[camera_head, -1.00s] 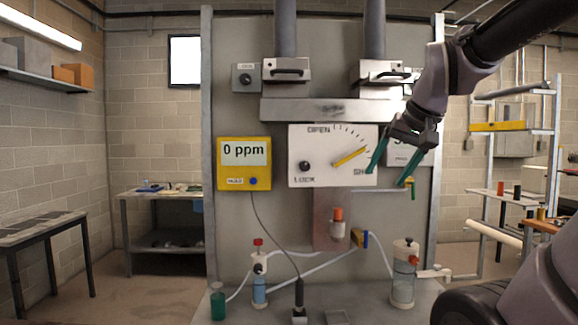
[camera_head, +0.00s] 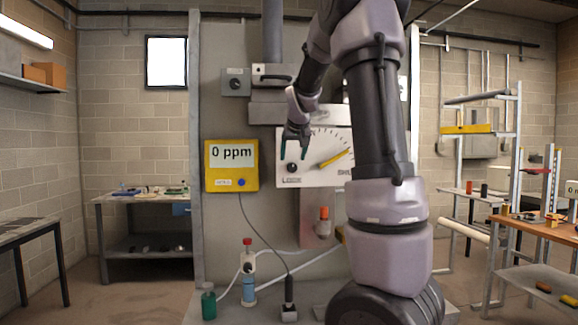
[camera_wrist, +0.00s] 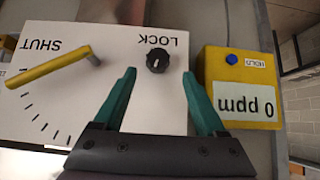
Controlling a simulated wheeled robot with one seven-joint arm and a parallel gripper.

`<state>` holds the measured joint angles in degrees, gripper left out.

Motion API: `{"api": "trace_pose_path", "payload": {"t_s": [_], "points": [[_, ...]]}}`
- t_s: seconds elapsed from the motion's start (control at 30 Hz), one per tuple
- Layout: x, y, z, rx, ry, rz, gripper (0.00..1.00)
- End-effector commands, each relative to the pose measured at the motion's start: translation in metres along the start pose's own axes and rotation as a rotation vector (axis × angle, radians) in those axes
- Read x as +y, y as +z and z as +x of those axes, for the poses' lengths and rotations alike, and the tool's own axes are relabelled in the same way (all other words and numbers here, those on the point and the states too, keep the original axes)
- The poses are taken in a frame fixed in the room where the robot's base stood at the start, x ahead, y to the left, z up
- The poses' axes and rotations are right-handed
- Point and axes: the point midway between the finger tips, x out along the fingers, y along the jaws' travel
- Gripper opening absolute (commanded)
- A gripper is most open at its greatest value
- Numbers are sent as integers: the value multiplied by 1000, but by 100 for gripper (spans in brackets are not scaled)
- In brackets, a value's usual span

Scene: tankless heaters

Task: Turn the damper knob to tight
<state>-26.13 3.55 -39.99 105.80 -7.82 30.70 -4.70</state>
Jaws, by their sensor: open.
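The white damper panel (camera_head: 292,135) carries a small black knob (camera_head: 292,168) at its lower left, with the word LOCK beneath it. In the wrist view the knob (camera_wrist: 157,60) shows upside down, with a pale mark on its face. A yellow lever (camera_head: 335,158) slants across the panel's dial, between OPEN and SHUT; it shows at the left of the wrist view (camera_wrist: 50,67). My gripper (camera_head: 293,150) is open and empty, its green fingers pointing at the panel. In the wrist view the fingertips (camera_wrist: 159,73) stand either side of the knob, apart from it.
A yellow meter (camera_head: 231,165) reading 0 ppm hangs just left of the panel; it is close to one finger in the wrist view (camera_wrist: 235,85). A grey box with another knob (camera_head: 235,84) is above. Bottles and tubes stand below. My arm hides the panel's right side.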

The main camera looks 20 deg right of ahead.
Motion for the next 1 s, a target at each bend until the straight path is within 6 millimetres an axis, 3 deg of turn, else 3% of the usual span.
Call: {"api": "trace_pose_path", "payload": {"t_s": [0.1,0.3,0.7,0.9,1.0], "points": [[2,0,23,-2,4,2,73],[1,0,48,1,2,2,73],[1,0,56,1,-1,1,73],[0,0,55,1,-1,2,0],[1,0,55,1,-1,2,0]]}}
